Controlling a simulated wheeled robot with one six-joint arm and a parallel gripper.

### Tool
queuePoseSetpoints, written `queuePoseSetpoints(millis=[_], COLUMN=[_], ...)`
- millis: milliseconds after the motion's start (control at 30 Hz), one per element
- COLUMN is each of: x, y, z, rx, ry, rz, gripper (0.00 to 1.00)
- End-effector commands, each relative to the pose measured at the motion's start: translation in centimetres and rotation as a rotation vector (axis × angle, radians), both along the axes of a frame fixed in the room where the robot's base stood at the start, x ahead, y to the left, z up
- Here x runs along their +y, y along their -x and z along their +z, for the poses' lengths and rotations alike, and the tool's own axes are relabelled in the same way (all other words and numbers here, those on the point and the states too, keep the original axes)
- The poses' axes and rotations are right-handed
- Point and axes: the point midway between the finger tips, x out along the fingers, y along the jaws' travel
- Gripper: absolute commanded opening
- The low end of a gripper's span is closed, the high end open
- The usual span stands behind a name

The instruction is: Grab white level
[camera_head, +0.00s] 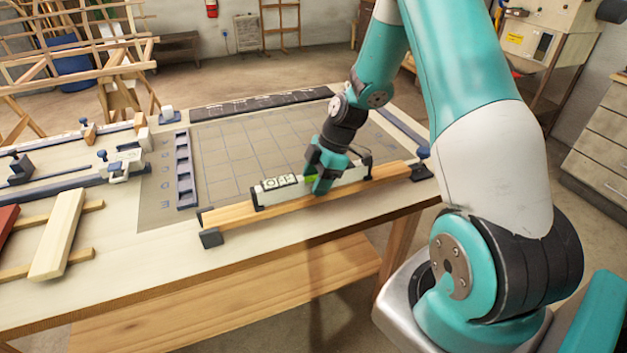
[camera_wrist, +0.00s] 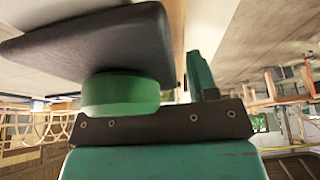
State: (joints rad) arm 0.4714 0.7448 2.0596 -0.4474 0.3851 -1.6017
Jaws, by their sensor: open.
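The white level (camera_head: 280,192) is a long bar with dark end caps, a dark-marked label and a green vial near its middle. In the head view it lies along a wooden lath (camera_head: 230,215) near the front edge of the table. My gripper (camera_head: 322,184) is open at the middle of the level, its teal finger in front of the level's near face. The far finger is hidden, and I cannot tell whether either finger touches the level. The wrist view shows teal and dark gripper parts (camera_wrist: 120,95) close up; the level is not clear there.
The lath sits between dark end blocks (camera_head: 211,237). A gridded mat (camera_head: 240,150) covers the table behind it, with a dark slotted strip (camera_head: 186,170) at its left. Clamps (camera_head: 122,165) and a pale board (camera_head: 58,235) lie at the left. The mat's middle is clear.

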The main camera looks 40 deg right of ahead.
Motion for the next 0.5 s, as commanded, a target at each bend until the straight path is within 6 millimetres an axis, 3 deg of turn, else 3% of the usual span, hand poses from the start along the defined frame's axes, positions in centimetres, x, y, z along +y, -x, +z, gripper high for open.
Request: queuePoseSetpoints(millis=[100, 133, 333, 500], x=[-0.02, -0.02, -0.02, -0.02], y=[-0.02, -0.01, -0.01, -0.03], z=[0.01, 0.01, 0.04, 0.08], rx=[-0.001, -0.001, -0.001, -0.001], ry=[0.0, 0.0, 0.0, 0.0], rz=[0.0, 0.0, 0.0, 0.001], gripper=[0.53, 0.49, 0.03, 0.0])
